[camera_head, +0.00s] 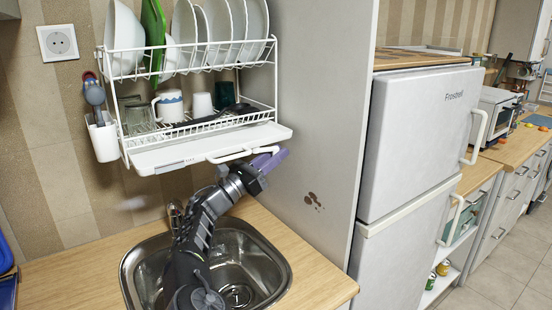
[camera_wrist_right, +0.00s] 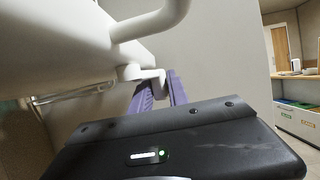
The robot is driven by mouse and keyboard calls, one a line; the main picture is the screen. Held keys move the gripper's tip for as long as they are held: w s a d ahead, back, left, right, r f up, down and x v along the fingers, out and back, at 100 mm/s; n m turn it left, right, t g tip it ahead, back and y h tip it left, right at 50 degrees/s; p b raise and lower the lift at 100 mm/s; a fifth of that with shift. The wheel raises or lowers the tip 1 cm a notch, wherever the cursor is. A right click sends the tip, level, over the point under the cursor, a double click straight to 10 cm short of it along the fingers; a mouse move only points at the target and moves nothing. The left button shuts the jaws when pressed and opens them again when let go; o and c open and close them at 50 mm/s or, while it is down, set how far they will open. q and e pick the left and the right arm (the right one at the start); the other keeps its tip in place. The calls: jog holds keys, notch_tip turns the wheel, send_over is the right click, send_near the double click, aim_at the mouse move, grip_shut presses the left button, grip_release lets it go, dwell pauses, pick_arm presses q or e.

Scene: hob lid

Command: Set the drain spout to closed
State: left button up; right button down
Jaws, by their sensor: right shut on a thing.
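The white drain spout (camera_head: 240,154) sticks out from under the front right of the drip tray (camera_head: 180,150) of the wall dish rack. My right gripper (camera_head: 269,160), with purple fingers, is at the right end of the spout and shut on it. In the right wrist view a small white end piece (camera_wrist_right: 152,74) sits at the purple fingertips (camera_wrist_right: 161,84). A thicker curved white tube (camera_wrist_right: 160,22) crosses above it. The exact contact is partly hidden by the fingers. My left gripper is out of view.
The dish rack (camera_head: 190,84) above holds plates, mugs and glasses. A steel sink (camera_head: 262,262) is below my right arm. A grey side panel (camera_head: 320,120) stands close to the right of the gripper, with the fridge (camera_head: 415,130) beyond it.

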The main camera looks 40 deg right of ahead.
jog(key=n+t+b, duration=0.1)
jog(key=t+b, duration=0.1)
jog(key=w+n+t+y+b, duration=0.1)
jog(key=t, duration=0.2)
jog(key=w+n+t+b, duration=0.1)
jog(key=n+t+b, duration=0.1)
jog(key=t, duration=0.1)
jog(key=shift+d+y+b, duration=0.15)
jog(key=shift+y+b, duration=0.15)
jog(key=c, duration=1.3)
grip_release()
jog(key=b+v, duration=0.1)
jog(key=v, duration=0.7)
jog(key=shift+b, duration=0.4)
